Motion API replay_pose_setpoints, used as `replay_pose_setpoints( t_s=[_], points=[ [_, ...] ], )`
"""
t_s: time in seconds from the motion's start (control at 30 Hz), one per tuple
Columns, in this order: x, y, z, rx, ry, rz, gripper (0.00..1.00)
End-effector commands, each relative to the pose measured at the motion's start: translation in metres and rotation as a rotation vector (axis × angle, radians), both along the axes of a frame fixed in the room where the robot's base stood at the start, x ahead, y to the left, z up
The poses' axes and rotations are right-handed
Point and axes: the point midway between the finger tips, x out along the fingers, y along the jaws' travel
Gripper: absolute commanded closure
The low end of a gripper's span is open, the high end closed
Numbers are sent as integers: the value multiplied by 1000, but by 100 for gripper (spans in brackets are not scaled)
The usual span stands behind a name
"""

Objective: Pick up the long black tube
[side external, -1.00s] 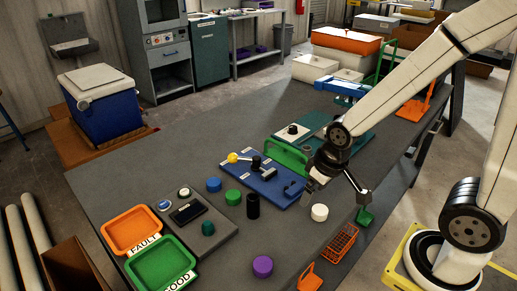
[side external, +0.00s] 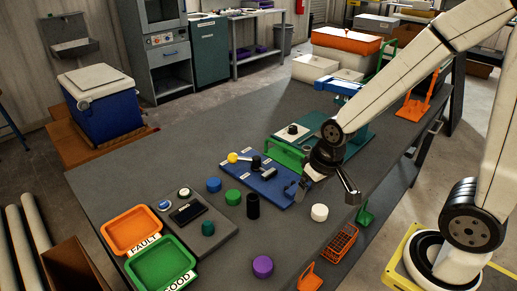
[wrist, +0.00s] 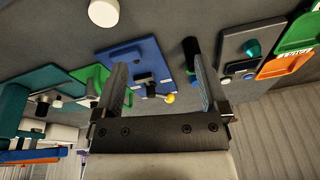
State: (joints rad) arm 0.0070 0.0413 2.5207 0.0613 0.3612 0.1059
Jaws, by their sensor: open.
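The long black tube (side external: 253,206) stands upright on the grey table, just in front of the blue lever board (side external: 268,183). In the wrist view the tube (wrist: 190,46) shows beyond my right-hand finger, which partly overlaps its area. My gripper (side external: 325,189) is open and empty above the table, to the right of the tube and apart from it. In the wrist view both fingers of my gripper (wrist: 158,72) are spread wide, with the blue board and its yellow knob (wrist: 170,98) seen between them.
A green cylinder (side external: 233,197) and a blue one (side external: 214,185) stand left of the tube. A white cylinder (side external: 319,212) stands to its right, and a purple one (side external: 263,266) in front. A green-handled fixture (side external: 287,157) is behind. Table between tube and purple cylinder is clear.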

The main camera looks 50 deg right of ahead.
Motion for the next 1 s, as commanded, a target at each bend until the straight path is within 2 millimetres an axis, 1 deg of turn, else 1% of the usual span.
replay_pose_setpoints(
  t_s=[0.17,0.47,0.7,0.8,0.9,1.0],
  points=[
    [20,3,-6,101,31,-288,7],
    [64,10,-21,315,121,-918,7],
    [100,14,-37,477,218,-1420,7],
    [114,16,-43,534,261,-1604,7],
    [125,17,-48,579,299,-1750,7],
    [132,18,-51,610,326,-1848,7]
  ],
)
